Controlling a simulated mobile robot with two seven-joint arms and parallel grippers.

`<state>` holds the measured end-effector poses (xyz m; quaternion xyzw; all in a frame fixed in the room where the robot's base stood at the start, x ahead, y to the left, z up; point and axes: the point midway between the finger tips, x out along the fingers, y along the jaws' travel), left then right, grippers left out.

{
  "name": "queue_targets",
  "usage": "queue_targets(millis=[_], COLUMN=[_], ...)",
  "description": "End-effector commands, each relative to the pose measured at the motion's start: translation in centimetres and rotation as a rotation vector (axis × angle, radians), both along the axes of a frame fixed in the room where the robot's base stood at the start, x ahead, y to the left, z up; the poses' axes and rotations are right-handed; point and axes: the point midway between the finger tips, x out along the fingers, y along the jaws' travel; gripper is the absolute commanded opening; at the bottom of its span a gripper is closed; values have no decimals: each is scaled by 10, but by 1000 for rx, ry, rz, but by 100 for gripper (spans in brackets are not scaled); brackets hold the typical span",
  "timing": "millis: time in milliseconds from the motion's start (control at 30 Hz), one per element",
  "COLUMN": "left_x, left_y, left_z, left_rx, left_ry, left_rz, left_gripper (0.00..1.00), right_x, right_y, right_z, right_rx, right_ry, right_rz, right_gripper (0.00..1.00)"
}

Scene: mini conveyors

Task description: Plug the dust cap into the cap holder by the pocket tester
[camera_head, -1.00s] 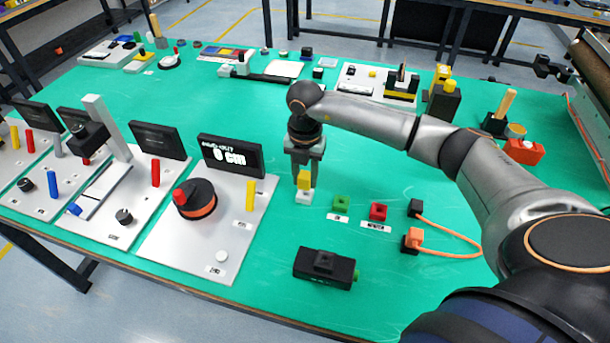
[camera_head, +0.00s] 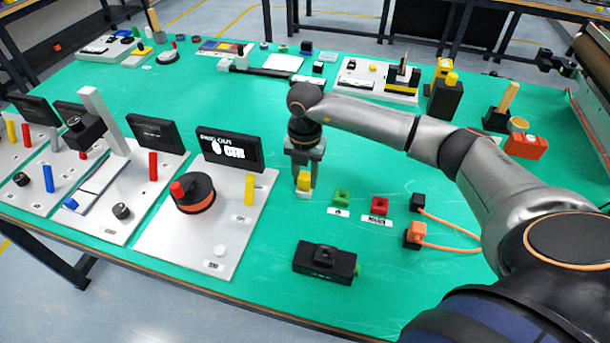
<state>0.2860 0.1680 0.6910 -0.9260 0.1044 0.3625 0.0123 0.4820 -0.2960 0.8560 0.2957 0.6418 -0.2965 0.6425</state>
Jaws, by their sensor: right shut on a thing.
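My right gripper (camera_head: 304,170) points straight down and is shut on a small yellow block (camera_head: 304,181), which appears to be the dust cap. The yellow block is at a small white piece (camera_head: 303,194), which may be the cap holder; I cannot tell whether it is seated there. The gripper hides the upper part of the block. The black box with a green end (camera_head: 325,262), apparently the pocket tester, lies nearer the table's front edge. My left gripper is not in view.
A green block (camera_head: 342,196) and a red block (camera_head: 379,205) stand right of the gripper with labels. An orange cable (camera_head: 455,248) joins connectors farther right. A grey panel with a dial (camera_head: 157,240) and a display (camera_head: 229,148) stands left.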

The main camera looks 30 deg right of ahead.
Motion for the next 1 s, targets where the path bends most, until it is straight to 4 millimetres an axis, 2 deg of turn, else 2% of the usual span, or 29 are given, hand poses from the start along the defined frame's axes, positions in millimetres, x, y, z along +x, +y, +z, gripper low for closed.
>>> queue_targets(millis=[33, 67, 367, 633, 733, 867, 1000], left_x=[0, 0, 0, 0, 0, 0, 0], left_y=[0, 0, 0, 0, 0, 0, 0], left_z=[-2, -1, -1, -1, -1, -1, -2], left_rx=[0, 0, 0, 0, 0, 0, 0], left_ry=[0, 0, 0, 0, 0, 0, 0], left_rz=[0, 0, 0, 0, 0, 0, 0], left_gripper=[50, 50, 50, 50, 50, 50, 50], right_x=[0, 0, 0, 0, 1, 1, 1], right_y=[0, 0, 0, 0, 0, 0, 0], right_z=[-2, -2, -1, 0, 7, 28, 60], right_rx=[0, 0, 0, 1, 0, 0, 1], right_ry=[0, 0, 0, -1, -4, -5, -6], right_rz=[0, 0, 0, 0, 1, 2, 0], right_gripper=[0, 38, 72, 72, 72, 72, 72])
